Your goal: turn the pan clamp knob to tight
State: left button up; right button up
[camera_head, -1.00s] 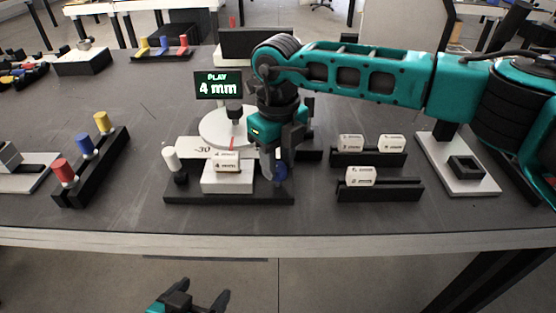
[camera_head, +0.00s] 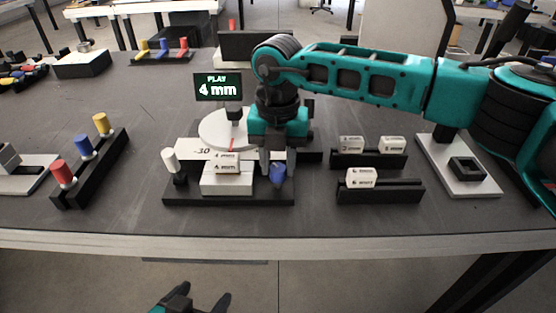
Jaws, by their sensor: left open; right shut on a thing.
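The black fixture (camera_head: 228,200) holds a white block, a white round dial (camera_head: 215,131) with a red mark and "-30" beside it, a white knob (camera_head: 170,160) at left and a blue knob (camera_head: 277,176) at right. My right gripper (camera_head: 277,162) points down at the blue knob, with its fingers on either side, shut on it. Which knob is the pan clamp knob is not labelled. A black knob (camera_head: 234,114) stands on the dial. My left gripper (camera_head: 204,301) is open and empty at the bottom, below the table's front edge.
A display (camera_head: 218,87) reads "PLAY 4 mm". Racks with white labelled blocks (camera_head: 380,190) stand right of the fixture. A rack with red, blue and yellow pegs (camera_head: 90,180) stands at left. The table front (camera_head: 120,215) is clear.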

aim_at(278, 168)
jog(key=shift+m, duration=0.5)
jog(key=o, duration=1)
jog(key=shift+o, duration=0.2)
jog(key=shift+r, duration=0.1)
jog(key=shift+r, duration=0.25)
notch_tip(278, 168, up, 12)
jog(key=p, duration=0.1)
